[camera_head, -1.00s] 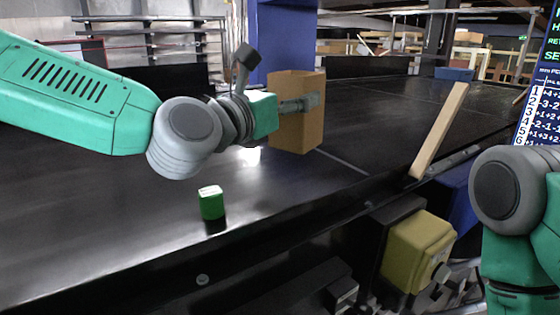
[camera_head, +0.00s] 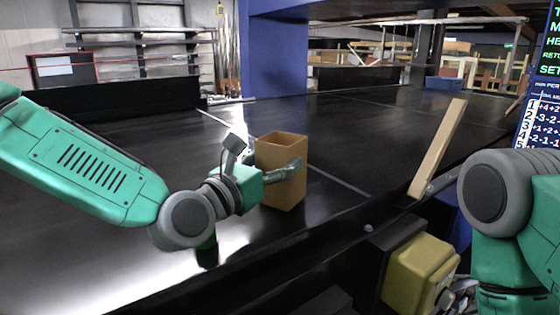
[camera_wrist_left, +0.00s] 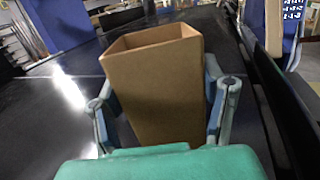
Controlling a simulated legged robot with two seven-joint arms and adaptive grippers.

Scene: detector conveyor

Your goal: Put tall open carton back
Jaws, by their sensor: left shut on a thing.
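The tall open carton (camera_head: 278,151) is brown, upright and open at the top. It stands over the black conveyor belt in the middle of the head view. My left gripper (camera_head: 290,170) is shut on it, with a finger along its near side. In the left wrist view the carton (camera_wrist_left: 155,88) sits between both fingers (camera_wrist_left: 160,108), one on each side. Whether its bottom touches the belt cannot be told. My right arm shows at the right edge, but its gripper is out of view.
A wooden bar (camera_head: 438,148) leans at the belt's right edge. A yellow box (camera_head: 418,268) is below that edge. A blue bin (camera_head: 446,83) stands far back. The belt (camera_head: 340,140) beyond the carton is clear.

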